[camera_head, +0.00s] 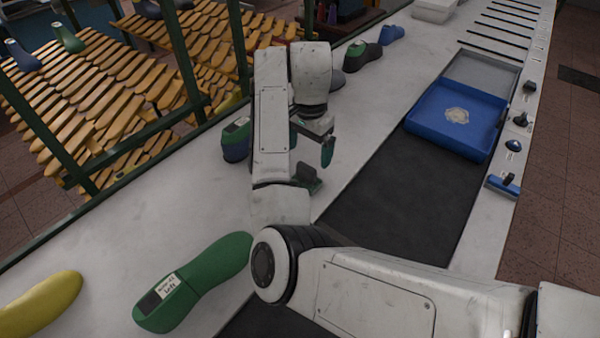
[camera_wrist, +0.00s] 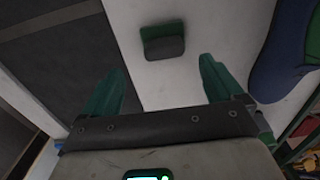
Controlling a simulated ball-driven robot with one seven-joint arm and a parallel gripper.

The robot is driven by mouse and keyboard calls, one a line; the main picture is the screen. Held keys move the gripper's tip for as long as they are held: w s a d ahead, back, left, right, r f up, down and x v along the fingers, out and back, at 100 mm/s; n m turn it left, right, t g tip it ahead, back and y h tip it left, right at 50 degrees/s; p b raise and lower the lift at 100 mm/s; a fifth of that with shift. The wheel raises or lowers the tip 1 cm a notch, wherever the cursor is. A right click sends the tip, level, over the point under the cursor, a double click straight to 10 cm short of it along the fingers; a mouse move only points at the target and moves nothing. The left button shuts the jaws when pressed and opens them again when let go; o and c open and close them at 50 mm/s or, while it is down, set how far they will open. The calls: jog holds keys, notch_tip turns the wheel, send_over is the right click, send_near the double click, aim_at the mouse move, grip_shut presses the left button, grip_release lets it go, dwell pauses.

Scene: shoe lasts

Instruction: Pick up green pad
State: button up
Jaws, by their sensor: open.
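The green pad (camera_wrist: 163,36), a small block with a dark grey face, rests on the white worktop near the edge of the black mat. In the wrist view it lies ahead of my gripper (camera_wrist: 161,66), roughly between the lines of the two green fingers and apart from them. The fingers are spread with nothing between them. In the head view the pad (camera_head: 308,180) shows just below my gripper (camera_head: 312,146), partly hidden by my arm. One finger is plain there; the other is mostly covered.
A blue-and-green shoe last (camera_wrist: 283,55) stands close to the right of my gripper in the wrist view. A green last (camera_head: 200,280) and a yellow last (camera_head: 42,303) lie nearer.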

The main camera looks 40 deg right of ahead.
aim_at(307, 166)
jog(key=f, duration=0.3)
jog(key=f+p, duration=0.1)
jog(key=f, duration=0.5)
jog(key=shift+w, duration=0.3)
jog(key=shift+c, duration=0.4)
jog(key=c, duration=0.8)
